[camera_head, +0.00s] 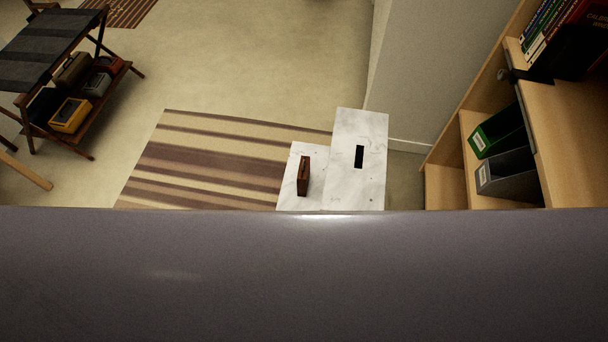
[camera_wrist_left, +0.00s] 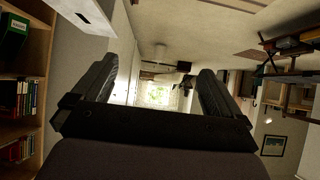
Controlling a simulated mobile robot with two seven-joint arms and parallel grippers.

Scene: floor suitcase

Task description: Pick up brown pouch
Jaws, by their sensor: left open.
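My left gripper (camera_wrist_left: 158,68) shows only in the left wrist view. Its two dark fingers are wide apart with nothing between them. The pouch cannot be made out in the left wrist view, so its distance from the gripper is unclear. My right gripper is in neither view.
A taller white marble-patterned block (camera_head: 345,190) with a dark rectangle (camera_head: 359,156) on top adjoins the lower one. A wooden shelf (camera_head: 446,187) with binders stands right. A striped rug (camera_head: 210,165) lies left. A rack (camera_head: 95,140) with cases stands far left.

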